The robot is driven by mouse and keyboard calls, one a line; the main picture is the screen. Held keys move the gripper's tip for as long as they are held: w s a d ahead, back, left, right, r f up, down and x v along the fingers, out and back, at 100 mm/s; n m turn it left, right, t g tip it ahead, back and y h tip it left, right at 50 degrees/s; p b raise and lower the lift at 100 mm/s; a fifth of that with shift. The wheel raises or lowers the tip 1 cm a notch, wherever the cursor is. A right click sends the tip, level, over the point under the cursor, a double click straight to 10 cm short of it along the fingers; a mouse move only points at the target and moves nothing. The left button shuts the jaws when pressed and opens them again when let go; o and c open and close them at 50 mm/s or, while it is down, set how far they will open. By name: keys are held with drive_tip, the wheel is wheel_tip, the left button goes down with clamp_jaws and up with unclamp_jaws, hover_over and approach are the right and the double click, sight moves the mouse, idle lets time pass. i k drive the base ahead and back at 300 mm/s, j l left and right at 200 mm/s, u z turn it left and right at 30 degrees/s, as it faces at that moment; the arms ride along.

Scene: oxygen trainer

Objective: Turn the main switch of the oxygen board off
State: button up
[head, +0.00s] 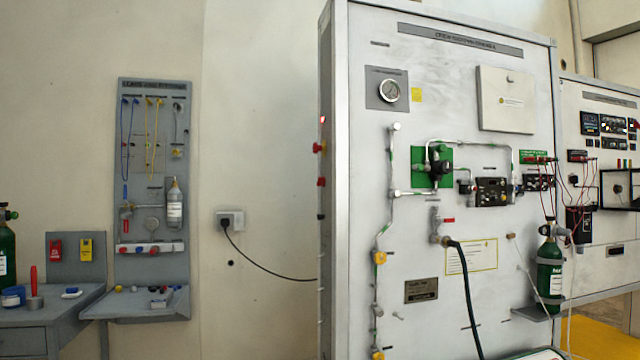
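The oxygen board (470,220) is a tall pale cabinet right of the middle, with a gauge (389,91), pipes and valves on its front. Its narrow left side shows edge-on. On that side are a lit red lamp (322,119), a red knob (318,147) below it and a second small red part (320,182) lower down. I cannot tell for sure which of these is the main switch, nor its position. My gripper is not in view.
A wall socket (230,220) holds a black plug whose cable runs to the board's left side. A grey tool panel (152,230) and a grey bench (50,310) stand at left. A green cylinder (549,270) stands at the board's right.

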sight(321, 181)
drive_tip(key=i+j+z, duration=0.1)
drive_tip(key=i+j, duration=0.7)
drive_tip(key=i, duration=0.15)
drive_tip(key=i+j, duration=0.85)
drive_tip(key=i+l+z, duration=0.05)
drive_tip(key=i, duration=0.1)
